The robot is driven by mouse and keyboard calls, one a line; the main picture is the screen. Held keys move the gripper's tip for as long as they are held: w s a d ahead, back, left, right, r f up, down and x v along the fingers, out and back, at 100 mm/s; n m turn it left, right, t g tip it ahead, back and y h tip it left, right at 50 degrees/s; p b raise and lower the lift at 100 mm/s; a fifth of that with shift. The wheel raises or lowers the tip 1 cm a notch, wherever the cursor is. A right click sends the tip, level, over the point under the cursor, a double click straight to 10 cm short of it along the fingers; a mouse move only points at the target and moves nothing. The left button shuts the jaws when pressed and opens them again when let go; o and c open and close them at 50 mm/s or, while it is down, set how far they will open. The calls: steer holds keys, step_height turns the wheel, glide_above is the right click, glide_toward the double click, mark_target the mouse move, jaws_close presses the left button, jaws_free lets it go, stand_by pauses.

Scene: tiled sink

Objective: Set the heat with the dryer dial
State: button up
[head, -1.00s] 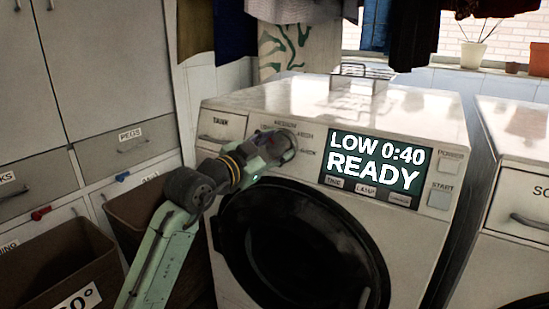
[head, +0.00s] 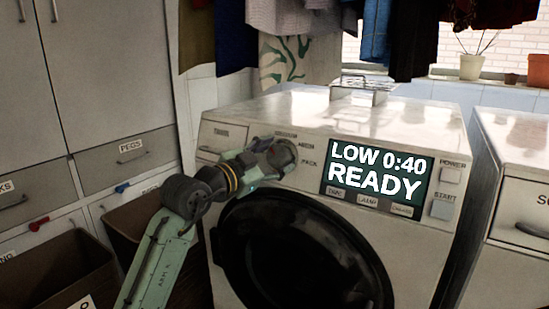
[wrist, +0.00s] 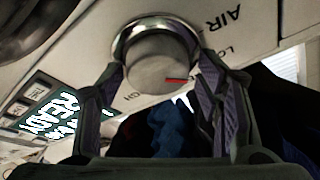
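The dryer dial is a round silver knob with a red mark, large at the top centre of the wrist view (wrist: 158,62). The mark lies at the knob's lower right in that view. My gripper (wrist: 160,68) has one finger on each side of the knob, its tips against the knob's sides. In the head view my gripper (head: 278,158) is at the dryer's front panel, left of the display, and hides much of the dial. The display (head: 376,175) reads LOW 0:40 READY. Panel lettering around the knob is partly hidden by the fingers.
Brown bins (head: 60,270) stand at the lower left. Clothes (head: 390,30) hang above.

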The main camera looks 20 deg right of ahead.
steer(key=shift+o, duration=0.3)
steer(key=shift+s+a, duration=0.1)
steer(key=shift+s, duration=0.05)
steer(key=v, duration=1.1)
steer(key=shift+s+a, duration=0.15)
steer(key=shift+a, duration=0.15)
